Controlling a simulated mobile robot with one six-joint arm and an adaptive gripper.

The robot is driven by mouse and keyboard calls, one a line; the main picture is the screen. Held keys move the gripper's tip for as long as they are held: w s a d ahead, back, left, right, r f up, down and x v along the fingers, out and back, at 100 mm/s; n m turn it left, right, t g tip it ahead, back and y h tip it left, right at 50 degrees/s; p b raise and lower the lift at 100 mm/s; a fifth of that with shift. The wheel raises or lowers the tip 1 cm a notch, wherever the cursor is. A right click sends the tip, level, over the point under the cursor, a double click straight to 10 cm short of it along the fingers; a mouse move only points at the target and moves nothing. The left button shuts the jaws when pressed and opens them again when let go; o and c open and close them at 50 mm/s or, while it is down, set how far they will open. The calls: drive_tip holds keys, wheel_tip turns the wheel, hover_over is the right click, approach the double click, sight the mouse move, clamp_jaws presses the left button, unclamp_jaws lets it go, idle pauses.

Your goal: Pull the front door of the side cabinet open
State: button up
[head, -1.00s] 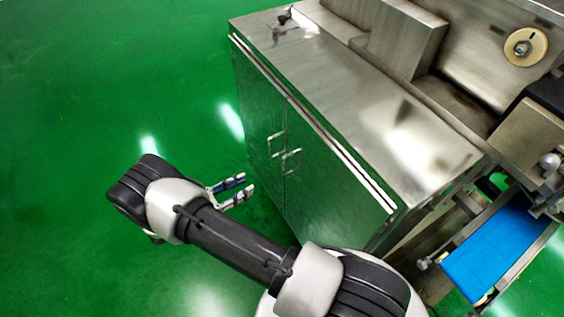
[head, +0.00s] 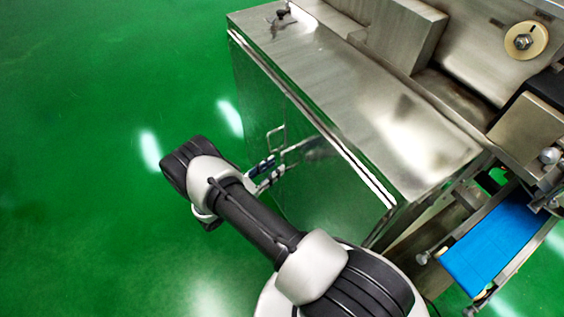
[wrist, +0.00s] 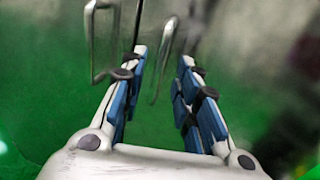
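The side cabinet (head: 262,62) is a shiny steel box with two front doors, a left door (head: 252,95) and a right door (head: 318,190). Each has a thin bar handle beside the middle seam: the left handle (head: 275,135) and the right handle. In the wrist view, one handle (wrist: 167,45) reaches into the gap between my fingers, and the other handle (wrist: 92,45) lies outside the left finger. My gripper (head: 268,172) is open at the handles, its blue-padded fingers (wrist: 163,65) apart. I cannot tell whether a finger touches a handle. Both doors look closed.
A steel machine with a round knob (head: 525,41) stands behind the cabinet. A blue conveyor belt (head: 492,240) sticks out at the right. A small fitting (head: 282,15) sits on the cabinet's far top end. The green floor (head: 90,130) at the left is clear.

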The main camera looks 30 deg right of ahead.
sight(282, 162)
drive_tip(key=shift+x, duration=2.15)
clamp_jaws()
